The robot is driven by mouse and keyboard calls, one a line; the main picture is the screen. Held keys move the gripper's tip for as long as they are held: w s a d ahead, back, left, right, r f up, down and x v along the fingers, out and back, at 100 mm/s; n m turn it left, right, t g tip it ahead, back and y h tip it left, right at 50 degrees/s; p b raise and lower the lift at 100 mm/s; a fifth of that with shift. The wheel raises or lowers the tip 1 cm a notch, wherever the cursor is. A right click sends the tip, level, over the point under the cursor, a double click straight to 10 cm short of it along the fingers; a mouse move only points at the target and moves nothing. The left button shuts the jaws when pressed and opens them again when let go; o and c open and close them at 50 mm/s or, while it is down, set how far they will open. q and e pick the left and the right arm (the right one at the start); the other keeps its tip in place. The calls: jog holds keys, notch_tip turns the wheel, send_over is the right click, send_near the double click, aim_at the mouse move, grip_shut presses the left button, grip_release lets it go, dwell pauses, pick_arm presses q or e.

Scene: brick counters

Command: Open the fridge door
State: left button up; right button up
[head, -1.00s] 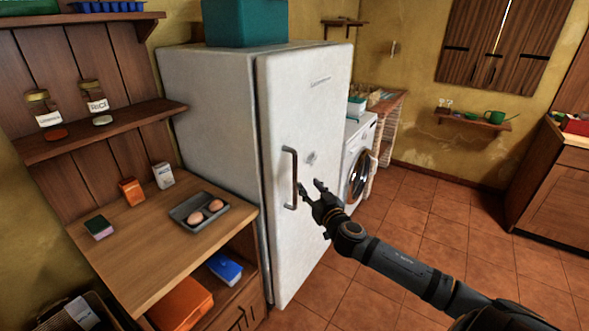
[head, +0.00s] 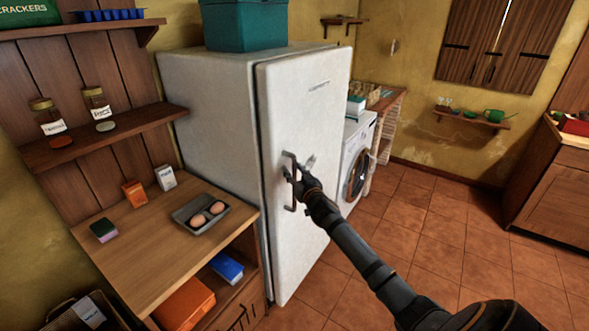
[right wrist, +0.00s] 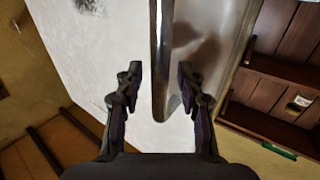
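The white fridge (head: 300,120) stands against the back wall with its door shut. Its long metal handle (head: 292,202) runs upright on the left side of the door; it also shows in the right wrist view (right wrist: 162,50). My right gripper (head: 298,170) is at the handle. In the right wrist view its two fingers (right wrist: 160,82) are open, one on each side of the handle bar, with a gap visible on both sides. The fingers hide part of the handle in the head view. My left gripper is not in view.
A wooden counter (head: 150,245) with a grey tray of eggs (head: 181,213) stands close left of the fridge. A teal box (head: 245,35) sits on top of the fridge. A washing machine (head: 352,150) is to the right. Tiled floor (head: 420,215) in front is clear.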

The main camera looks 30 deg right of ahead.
grip_shut()
jog(key=shift+d+f, duration=0.15)
jog(key=shift+f, duration=0.05)
dwell(0.4)
